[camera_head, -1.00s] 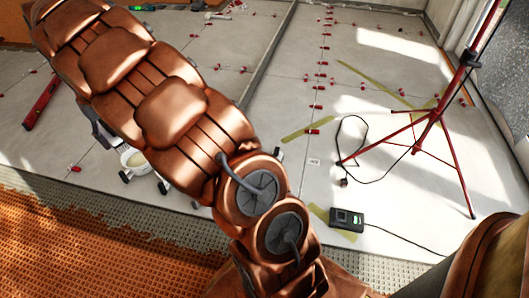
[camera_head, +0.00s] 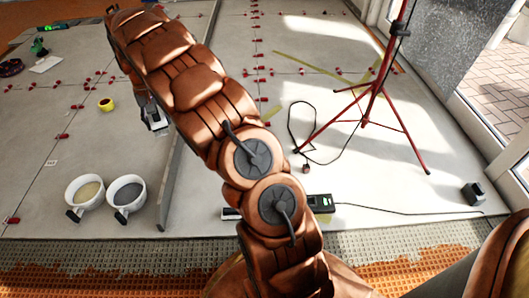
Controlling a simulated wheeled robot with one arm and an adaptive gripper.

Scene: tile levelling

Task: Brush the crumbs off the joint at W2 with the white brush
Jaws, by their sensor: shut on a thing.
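My gripper (camera_head: 150,112) shows only in part, left of my arm, and is shut on a small white thing with a greyish lower end, which looks like the white brush (camera_head: 156,122). It is over the grey tiles, left of a long raised grey strip (camera_head: 172,175); whether the brush touches the floor I cannot tell. A small white label (camera_head: 51,163) lies on the tiles at left, its text too small to read. Red levelling clips (camera_head: 77,107) line the tile joints. I cannot make out crumbs, and my arm hides part of the floor.
A red tripod (camera_head: 372,92), a loose cable (camera_head: 291,125) and a black device (camera_head: 320,204) are at right. Tiles between buckets and tape roll are clear.

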